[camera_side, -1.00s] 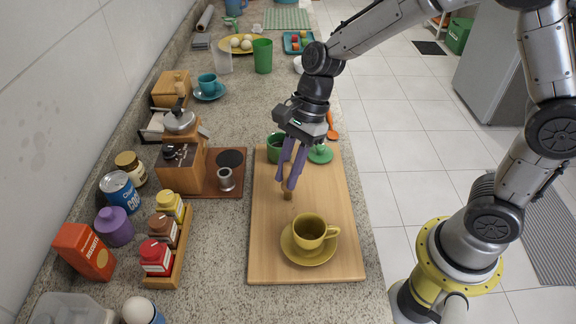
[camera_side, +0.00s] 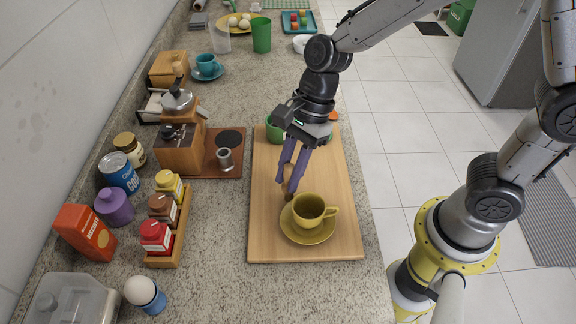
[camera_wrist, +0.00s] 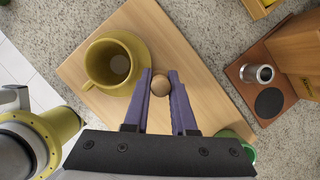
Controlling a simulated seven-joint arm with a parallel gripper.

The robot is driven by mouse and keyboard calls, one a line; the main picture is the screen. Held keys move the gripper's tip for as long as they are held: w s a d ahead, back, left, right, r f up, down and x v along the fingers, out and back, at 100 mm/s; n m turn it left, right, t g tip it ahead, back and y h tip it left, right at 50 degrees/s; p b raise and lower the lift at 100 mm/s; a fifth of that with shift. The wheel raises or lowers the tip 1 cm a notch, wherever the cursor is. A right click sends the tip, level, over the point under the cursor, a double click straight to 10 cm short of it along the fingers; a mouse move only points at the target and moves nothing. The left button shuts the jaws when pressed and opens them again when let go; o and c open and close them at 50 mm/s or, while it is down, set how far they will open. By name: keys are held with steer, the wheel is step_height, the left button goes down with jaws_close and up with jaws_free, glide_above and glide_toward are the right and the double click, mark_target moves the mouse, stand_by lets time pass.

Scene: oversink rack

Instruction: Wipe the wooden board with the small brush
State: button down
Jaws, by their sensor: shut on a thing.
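The wooden board (camera_side: 269,222) lies flat on the counter; it also shows in the wrist view (camera_wrist: 218,98). My gripper (camera_side: 287,184), with long purple fingers, points down over the board. It is shut on the small brush, a little brown thing (camera_side: 289,196) at the fingertips. In the wrist view its round wooden end (camera_wrist: 160,86) sits between the fingers (camera_wrist: 160,80); its bristles are hidden, and I cannot tell whether they touch the board. An olive cup (camera_side: 309,211) on a saucer (camera_side: 303,236) stands on the board, close beside the brush.
A green pot (camera_side: 274,131) stands at the board's far end, behind my gripper. A coffee grinder (camera_side: 180,150) on a brown base, a rack of jars (camera_side: 166,225), a blue can (camera_side: 119,174) and an orange box (camera_side: 85,232) stand left of the board. The board's front-left part is clear.

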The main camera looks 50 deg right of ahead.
steer(key=shift+s+d, duration=0.2)
steer(key=shift+d, duration=0.1)
steer(key=shift+w+d+f, duration=0.2)
steer(key=shift+w+d, duration=2.2)
steer(key=shift+d+r, duration=0.1)
steer(key=shift+s+d, duration=0.1)
steer(key=shift+d, duration=0.1)
steer(key=shift+s+r, duration=0.1)
steer(key=shift+s+a, duration=2.5)
